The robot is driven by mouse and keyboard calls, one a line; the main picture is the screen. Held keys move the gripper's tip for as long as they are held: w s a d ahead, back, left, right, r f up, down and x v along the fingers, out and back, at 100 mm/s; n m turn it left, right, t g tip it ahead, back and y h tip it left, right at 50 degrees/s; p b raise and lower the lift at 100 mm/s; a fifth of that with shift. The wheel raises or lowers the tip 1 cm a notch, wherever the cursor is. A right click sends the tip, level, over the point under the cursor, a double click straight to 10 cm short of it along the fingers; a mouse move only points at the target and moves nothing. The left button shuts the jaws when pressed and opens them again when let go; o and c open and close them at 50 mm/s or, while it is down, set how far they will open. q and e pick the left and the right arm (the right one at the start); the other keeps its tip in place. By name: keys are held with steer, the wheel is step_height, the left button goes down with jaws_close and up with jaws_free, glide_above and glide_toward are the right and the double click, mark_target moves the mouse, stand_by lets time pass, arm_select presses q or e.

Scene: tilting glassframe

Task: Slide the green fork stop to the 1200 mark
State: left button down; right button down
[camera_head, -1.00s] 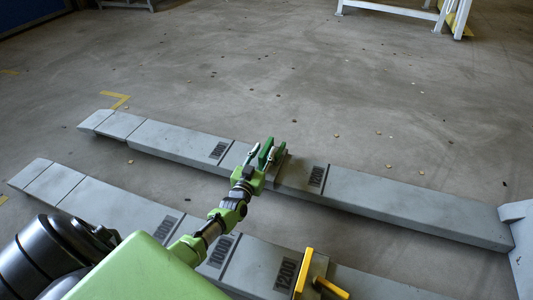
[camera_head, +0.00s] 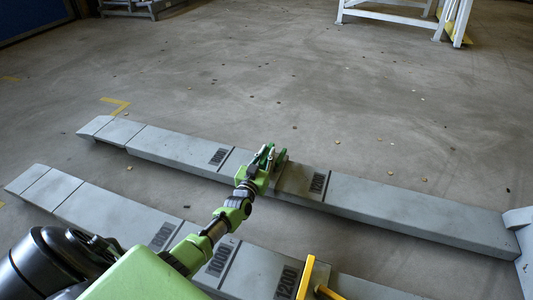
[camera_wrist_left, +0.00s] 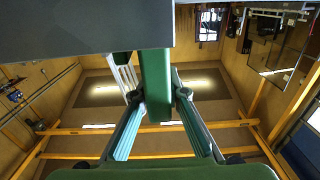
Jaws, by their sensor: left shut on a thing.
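The green fork stop (camera_head: 280,159) sits across the far grey fork (camera_head: 400,206), between a dark mark on its left (camera_head: 218,156) and the 1200 mark (camera_head: 318,182) on its right. The stop stands a short way left of the 1200 mark. My left gripper (camera_head: 266,159) is shut on the green stop's upright part, reaching it from the near left. In the left wrist view the green upright (camera_wrist_left: 156,85) stands between the two fingers (camera_wrist_left: 158,110). Gripper and arm partly hide the stop's base. My right gripper is not in view.
The near fork (camera_head: 105,213) runs parallel, with 800, 1000 and 1200 marks. A yellow stop (camera_head: 305,277) sits beside its 1200 mark. A grey upright (camera_head: 520,232) stands at the forks' right end. The floor beyond is mostly clear, with a white frame (camera_head: 400,14) at the back.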

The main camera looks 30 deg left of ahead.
arm_select(q)
steer(key=d, duration=0.2)
steer(key=w+d+p, duration=0.1)
steer(key=d, duration=0.4)
steer(key=shift+w+d+r+p, duration=0.1)
steer(key=shift+w+d+p, duration=0.25)
steer(key=shift+w, duration=0.05)
steer(key=w+d, duration=0.1)
steer(key=d, duration=0.6)
steer(key=w+d, duration=0.1)
steer(key=d, duration=0.3)
steer(key=shift+w, duration=0.35)
steer(key=c, duration=2)
jaws_free()
